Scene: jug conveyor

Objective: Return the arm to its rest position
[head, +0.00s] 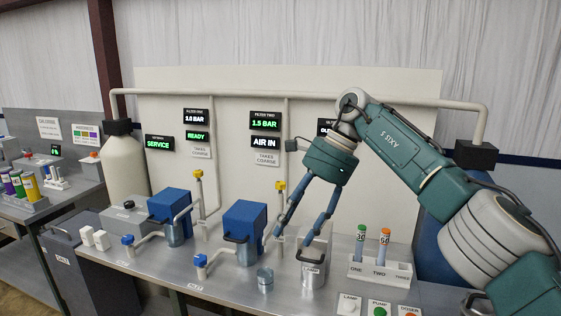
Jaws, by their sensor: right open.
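My right gripper (300,243) is in view in the middle of the picture, above the metal bench. Its arm comes in from the right and bends down at the wrist. The two long blue-grey fingers are apart and point down and left, with no object seen between them. One finger is near the second blue filter unit (246,226). My left gripper is not in view.
A rack (381,268) with two capped tubes stands right of the jug. A small metal cup (265,277) sits at the front. Lamp, pump and doser buttons (379,309) line the front edge. Another blue filter unit (170,207) stands left. Pipes and displays (265,121) cover the back panel.

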